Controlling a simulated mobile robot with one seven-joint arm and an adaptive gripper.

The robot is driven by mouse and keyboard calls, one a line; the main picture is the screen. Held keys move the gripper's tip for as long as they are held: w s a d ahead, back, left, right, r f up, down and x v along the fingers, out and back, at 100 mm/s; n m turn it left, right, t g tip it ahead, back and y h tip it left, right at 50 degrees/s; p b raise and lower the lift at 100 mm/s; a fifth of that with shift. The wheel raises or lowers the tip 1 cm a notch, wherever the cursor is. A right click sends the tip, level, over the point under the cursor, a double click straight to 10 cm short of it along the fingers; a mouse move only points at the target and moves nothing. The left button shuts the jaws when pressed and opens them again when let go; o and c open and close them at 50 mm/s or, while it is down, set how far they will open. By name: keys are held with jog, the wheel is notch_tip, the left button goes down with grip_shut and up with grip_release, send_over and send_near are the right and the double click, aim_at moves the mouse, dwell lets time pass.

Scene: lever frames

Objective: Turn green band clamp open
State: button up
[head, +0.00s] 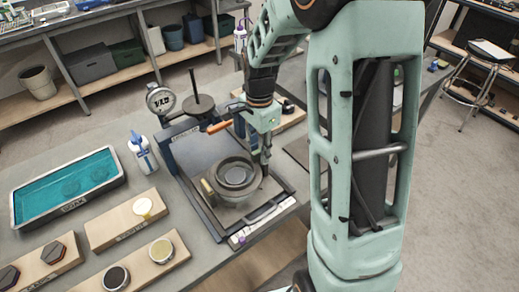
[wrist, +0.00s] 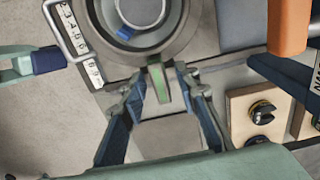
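The green band clamp shows as a short metal tab with a green stripe (wrist: 158,82) in the wrist view, at the edge of a round metal vessel (wrist: 178,42). In the head view the vessel (head: 236,176) sits in a dark frame on the bench; the green tab cannot be made out there. My gripper (wrist: 161,84) is open, with its two fingertips on either side of the tab and gaps visible beside it. In the head view my gripper (head: 264,168) points down at the right side of the vessel. Whether a finger touches the tab cannot be told.
An orange handle (head: 219,126) and a dial gauge (head: 161,99) stand behind the vessel. A block with black knobs (wrist: 258,113) is at right in the wrist view.

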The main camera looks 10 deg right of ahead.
jog(key=shift+c, duration=0.3)
grip_shut()
jog(key=shift+n, duration=0.5)
jog(key=n, duration=0.3)
jog(key=shift+b, duration=0.35)
jog(key=n, duration=0.3)
jog(key=shift+n, duration=0.3)
jog(key=n, duration=0.5)
jog(key=shift+s+d, duration=0.1)
jog(key=shift+d, duration=0.05)
jog(key=n, duration=0.5)
jog(key=shift+d, duration=0.1)
jog(key=shift+n, duration=0.4)
